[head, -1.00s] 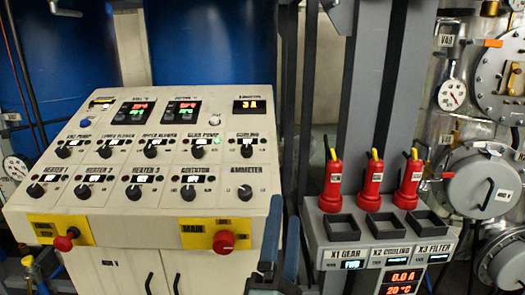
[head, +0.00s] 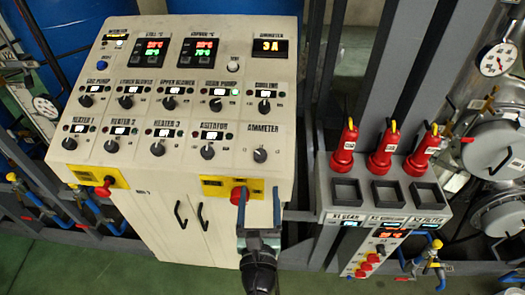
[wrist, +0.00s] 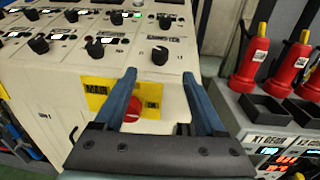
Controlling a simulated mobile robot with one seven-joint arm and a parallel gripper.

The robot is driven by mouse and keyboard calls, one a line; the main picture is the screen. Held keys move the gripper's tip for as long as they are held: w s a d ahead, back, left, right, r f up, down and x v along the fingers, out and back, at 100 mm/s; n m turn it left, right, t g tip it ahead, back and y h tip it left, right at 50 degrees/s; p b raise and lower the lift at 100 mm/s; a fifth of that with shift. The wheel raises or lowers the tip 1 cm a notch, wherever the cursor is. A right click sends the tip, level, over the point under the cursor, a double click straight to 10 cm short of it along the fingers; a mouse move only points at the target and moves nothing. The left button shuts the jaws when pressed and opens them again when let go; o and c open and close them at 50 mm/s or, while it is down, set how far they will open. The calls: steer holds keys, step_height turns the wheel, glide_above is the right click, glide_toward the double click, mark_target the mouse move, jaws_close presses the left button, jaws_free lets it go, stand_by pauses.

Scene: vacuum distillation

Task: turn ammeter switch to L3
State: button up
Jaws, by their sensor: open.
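The ammeter switch (head: 260,155) is a black rotary knob at the right end of the bottom row on the beige control panel (head: 150,185). It also shows in the wrist view (wrist: 160,55), just beyond my fingertips. The ammeter display (head: 270,46) at the panel's top right reads 3 A. My gripper (head: 259,192) is open and empty, with its blue fingers in front of the panel's lower right edge, below the switch. In the wrist view my gripper (wrist: 159,76) points toward the knob with a gap between. The knob's exact pointer position is too small to read.
A red main switch (head: 238,195) on a yellow plate sits just left of my gripper, and shows between the fingers in the wrist view. The agitator knob (head: 207,152) is left of the ammeter switch. A grey box with red-handled tools (head: 385,150) stands right.

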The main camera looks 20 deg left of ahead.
mark_target(260, 158)
steer(key=b+x, duration=0.1)
steer(key=x, duration=1)
steer(key=shift+w+a, duration=0.1)
steer(key=shift+w, duration=0.15)
steer(key=shift+c, duration=0.3)
jaws_close()
